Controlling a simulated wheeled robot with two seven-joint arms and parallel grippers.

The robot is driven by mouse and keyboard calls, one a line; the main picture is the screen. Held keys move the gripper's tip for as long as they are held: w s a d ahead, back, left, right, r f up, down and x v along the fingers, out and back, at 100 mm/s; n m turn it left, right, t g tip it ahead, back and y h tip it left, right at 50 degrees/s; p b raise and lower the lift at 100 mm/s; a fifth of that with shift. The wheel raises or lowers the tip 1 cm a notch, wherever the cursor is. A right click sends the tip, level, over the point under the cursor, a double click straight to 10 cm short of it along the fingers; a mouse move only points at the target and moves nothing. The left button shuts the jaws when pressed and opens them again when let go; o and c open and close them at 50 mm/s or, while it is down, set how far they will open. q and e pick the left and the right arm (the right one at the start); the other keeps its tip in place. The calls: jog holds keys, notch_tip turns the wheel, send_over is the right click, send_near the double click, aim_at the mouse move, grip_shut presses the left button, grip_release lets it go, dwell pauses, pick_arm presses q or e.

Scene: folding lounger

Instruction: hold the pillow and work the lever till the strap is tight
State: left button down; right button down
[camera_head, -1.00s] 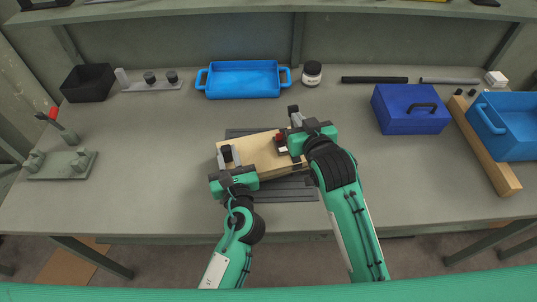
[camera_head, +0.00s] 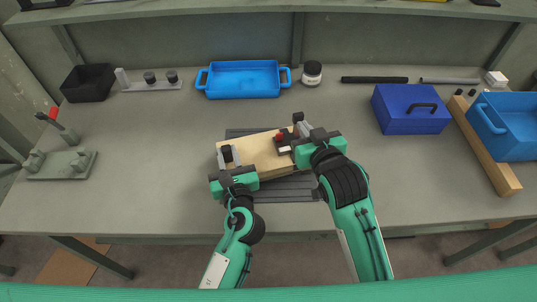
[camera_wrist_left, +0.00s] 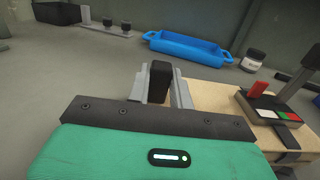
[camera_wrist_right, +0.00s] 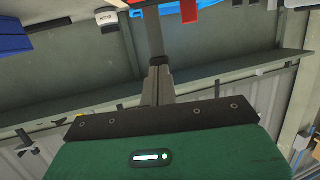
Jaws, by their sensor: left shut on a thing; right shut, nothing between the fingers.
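No soft pillow shows; a pale wooden block (camera_head: 257,155) lies on the bench, with a black post (camera_head: 227,152) at its left end. My left gripper (camera_wrist_left: 158,82) is shut on this black post, one finger on each side. A dark box with a red part (camera_head: 279,136) and a white patch sits on the block's right end. My right gripper (camera_head: 304,129) is shut and empty beside a dark upright piece with a black top (camera_head: 298,117), perhaps the lever. Whether they touch I cannot tell. In the right wrist view a dark bar (camera_wrist_right: 153,35) stands beyond the closed fingertips. I cannot make out the strap.
A dark slatted mat (camera_head: 290,195) lies under the block. A blue tray (camera_head: 243,80) and a jar (camera_head: 312,73) stand behind. A blue toolbox (camera_head: 410,110) is at right, a fixture with a red-tipped handle (camera_head: 62,165) at left.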

pick_arm(q)
jog(key=shift+f, duration=0.35)
pick_arm(e)
jog(key=s+r, duration=0.2)
jog(key=s, duration=0.1)
jog(key=s+d+r, duration=0.1)
jog(key=shift+s+d, duration=0.1)
jog(key=shift+s, duration=0.3)
pick_arm(q)
jog(key=c, duration=1.2)
grip_release()
jog(key=shift+w, duration=0.1)
jog(key=shift+o, duration=0.2)
jog(key=shift+r, duration=0.15)
pick_arm(e)
jog(key=shift+w, duration=0.15)
pick_arm(q)
jog(key=shift+b+v, duration=0.7)
jog(key=shift+v, duration=3.85)
pick_arm(e)
jog(key=shift+f, duration=0.7)
